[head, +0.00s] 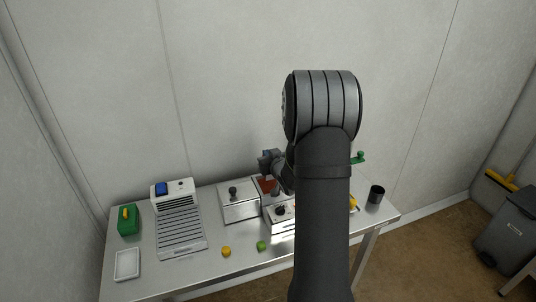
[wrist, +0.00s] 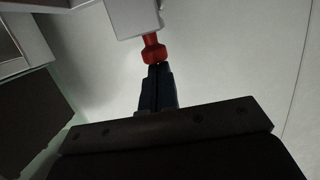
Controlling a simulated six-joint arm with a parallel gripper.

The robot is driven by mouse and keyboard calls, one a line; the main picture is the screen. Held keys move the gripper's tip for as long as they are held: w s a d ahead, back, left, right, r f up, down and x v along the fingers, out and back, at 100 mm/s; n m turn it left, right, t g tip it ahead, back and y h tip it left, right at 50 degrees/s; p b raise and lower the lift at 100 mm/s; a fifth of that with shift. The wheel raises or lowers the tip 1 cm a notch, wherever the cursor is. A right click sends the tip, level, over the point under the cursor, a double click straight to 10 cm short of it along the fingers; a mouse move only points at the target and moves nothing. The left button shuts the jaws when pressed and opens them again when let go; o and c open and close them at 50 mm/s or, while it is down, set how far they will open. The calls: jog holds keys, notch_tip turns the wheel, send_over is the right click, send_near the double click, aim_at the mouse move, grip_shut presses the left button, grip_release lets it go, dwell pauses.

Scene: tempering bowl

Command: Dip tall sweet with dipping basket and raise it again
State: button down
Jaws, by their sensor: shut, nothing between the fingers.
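My gripper (wrist: 157,72) is shut and empty in the wrist view, its dark fingertips just below a red knob (wrist: 153,47) under a grey block. I cannot tell whether the tips touch the knob. In the head view my arm hides the gripper's fingers. A yellow sweet (head: 226,251) and a green sweet (head: 261,245) stand apart near the table's front edge; I cannot tell which is the tall one. A reddish-brown surface (head: 267,185) shows beside my wrist, partly hidden. A green-handled item (head: 359,157) shows right of my arm; I cannot identify the dipping basket.
The steel table (head: 218,264) holds a slatted rack (head: 181,231), a lidded metal box (head: 238,206), a white tray (head: 127,264), a green block (head: 128,222) and a dark cup (head: 376,193). A wall stands behind.

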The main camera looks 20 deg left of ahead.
jog(key=shift+s+f, duration=0.1)
jog(key=shift+f, duration=0.15)
jog(key=shift+r, duration=0.3)
jog(key=r, duration=0.4)
jog(key=shift+s+d+r, duration=0.1)
jog(key=shift+s+d, duration=0.15)
jog(key=shift+d, duration=0.1)
jog(key=v, duration=0.9)
jog(key=shift+a, duration=0.1)
jog(key=x, duration=0.9)
jog(key=shift+w+a, duration=0.1)
jog(key=f, duration=0.3)
jog(key=shift+w+a+f, duration=0.15)
jog(key=shift+w, duration=0.1)
jog(key=shift+f, duration=0.6)
